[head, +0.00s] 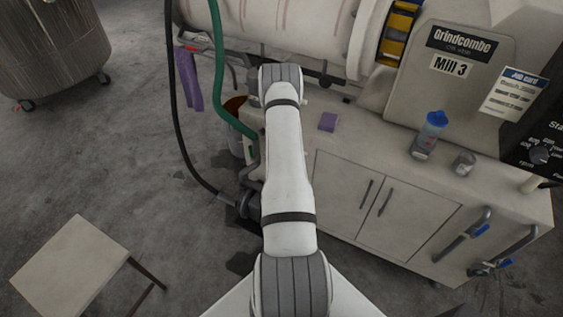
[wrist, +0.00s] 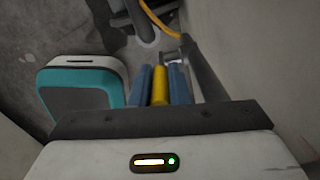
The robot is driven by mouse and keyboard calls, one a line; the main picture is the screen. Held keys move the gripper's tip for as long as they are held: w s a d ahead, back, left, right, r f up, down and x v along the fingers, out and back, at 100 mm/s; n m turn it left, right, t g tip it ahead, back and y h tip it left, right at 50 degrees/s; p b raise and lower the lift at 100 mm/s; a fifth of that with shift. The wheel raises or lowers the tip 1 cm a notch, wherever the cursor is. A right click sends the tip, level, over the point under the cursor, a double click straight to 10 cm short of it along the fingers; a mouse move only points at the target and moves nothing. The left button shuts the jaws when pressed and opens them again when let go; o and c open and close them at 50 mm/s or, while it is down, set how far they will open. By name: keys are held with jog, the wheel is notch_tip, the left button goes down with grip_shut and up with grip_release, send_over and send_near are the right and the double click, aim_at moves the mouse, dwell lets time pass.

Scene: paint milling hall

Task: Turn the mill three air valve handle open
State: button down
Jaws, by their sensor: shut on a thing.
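The mill three machine, with its "Mill 3" sign (head: 450,65), fills the upper right of the head view. In the wrist view a yellow handle (wrist: 160,90) lies between the two blue fingers of my gripper (wrist: 161,70). The gripper is shut on it, with a finger against each side. The handle points away from me, beside a grey pipe (wrist: 204,72). The valve body is mostly hidden by the fingers. In the head view my arm hides the gripper and this handle.
A green hose (head: 219,75) and a black hose hang left of my arm. A teal and grey box-like thing (wrist: 80,97) is left of the fingers. A small table (head: 70,265) stands lower left.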

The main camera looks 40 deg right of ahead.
jog(key=shift+w+a, duration=0.1)
jog(key=c, duration=1.6)
grip_release()
jog(key=shift+w+f, duration=0.15)
jog(key=shift+f, duration=0.05)
jog(key=shift+o, duration=1.1)
jog(key=shift+r, duration=0.1)
jog(key=shift+r+b, duration=0.9)
jog(key=shift+r, duration=3)
